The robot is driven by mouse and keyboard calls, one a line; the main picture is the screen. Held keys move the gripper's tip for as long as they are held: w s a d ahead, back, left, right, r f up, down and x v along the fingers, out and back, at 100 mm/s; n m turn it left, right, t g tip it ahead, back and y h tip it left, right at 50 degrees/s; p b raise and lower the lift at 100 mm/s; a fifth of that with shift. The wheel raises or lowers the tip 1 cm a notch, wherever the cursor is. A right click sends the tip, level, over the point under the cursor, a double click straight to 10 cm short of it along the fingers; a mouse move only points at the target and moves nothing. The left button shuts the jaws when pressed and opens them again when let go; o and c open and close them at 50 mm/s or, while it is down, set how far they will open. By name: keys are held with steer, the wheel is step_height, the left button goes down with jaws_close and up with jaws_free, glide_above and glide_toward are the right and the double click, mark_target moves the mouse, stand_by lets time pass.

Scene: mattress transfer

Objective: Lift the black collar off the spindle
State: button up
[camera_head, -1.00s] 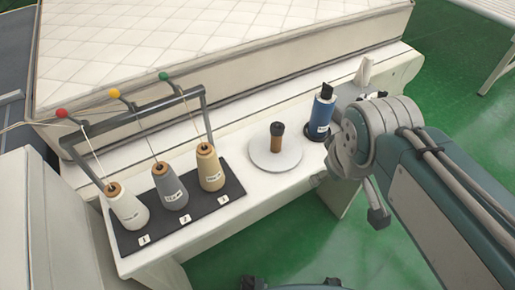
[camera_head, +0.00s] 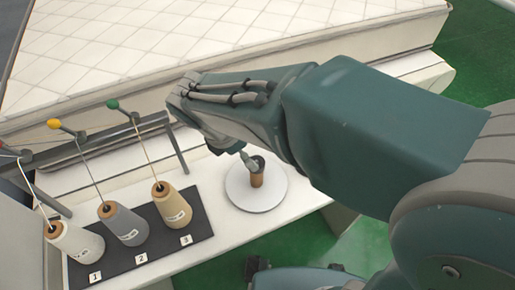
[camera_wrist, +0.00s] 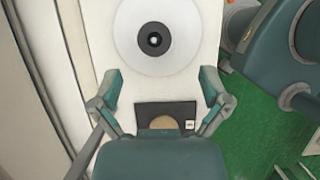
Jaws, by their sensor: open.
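In the wrist view the collar (camera_wrist: 154,40) shows from above as a dark ring with a pale centre, on the plate (camera_wrist: 128,22). My gripper (camera_wrist: 160,92) is open and empty there, its two fingers spread below the plate in the picture. In the head view my arm covers most of the gripper; one fingertip shows just beside the collar. I cannot tell whether it touches.
A dark mat (camera_head: 194,241) holds three thread cones: white (camera_head: 77,245), grey (camera_head: 124,225) and tan (camera_head: 172,208). A metal thread frame (camera_head: 176,143) stands over them. The quilted mattress (camera_head: 200,35) lies behind the white bench (camera_head: 225,228).

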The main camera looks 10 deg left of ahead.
steer(key=x, duration=0.6)
steer(key=shift+w+a+f, duration=0.2)
steer(key=shift+w+f, duration=0.15)
steer(key=c, duration=1.2)
